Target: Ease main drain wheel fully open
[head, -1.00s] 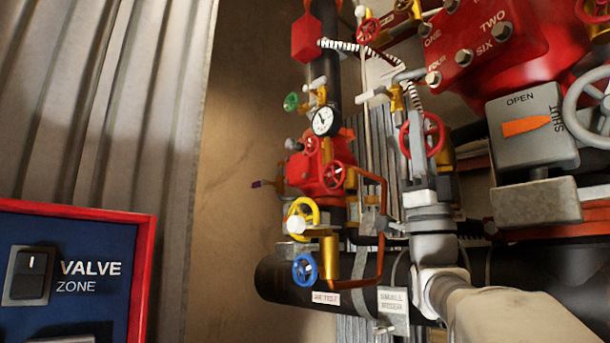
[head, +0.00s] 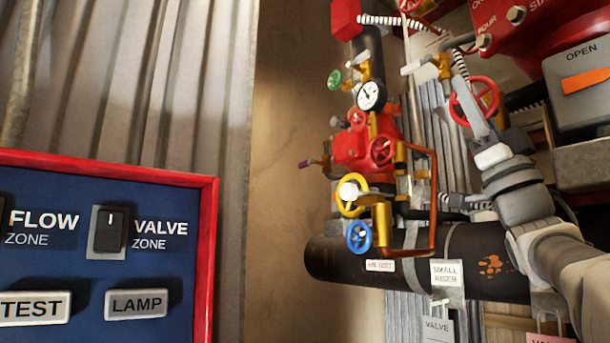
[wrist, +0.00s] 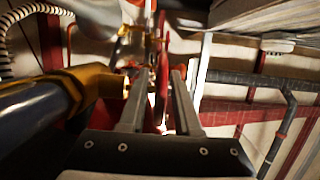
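A red handwheel (head: 487,92) is at the upper right of the head view, on a brass valve. No readable label marks it as the main drain wheel. My gripper (head: 471,98) is at this wheel, and its light grey fingers overlap the wheel's left side. In the wrist view, my gripper (wrist: 158,82) has its two fingers apart, with red wheel parts showing between and beyond them. I cannot tell whether a finger touches the rim. The brass valve body (wrist: 92,85) is close left of the fingers. The hub is partly hidden by my gripper.
Left of the wheel are a smaller red wheel (head: 381,151), a yellow wheel (head: 352,196), a blue wheel (head: 359,237) and a gauge (head: 370,96). A black pipe (head: 340,260) runs below. A blue panel (head: 75,240) fills the lower left. A grey OPEN indicator box (head: 585,90) stands right.

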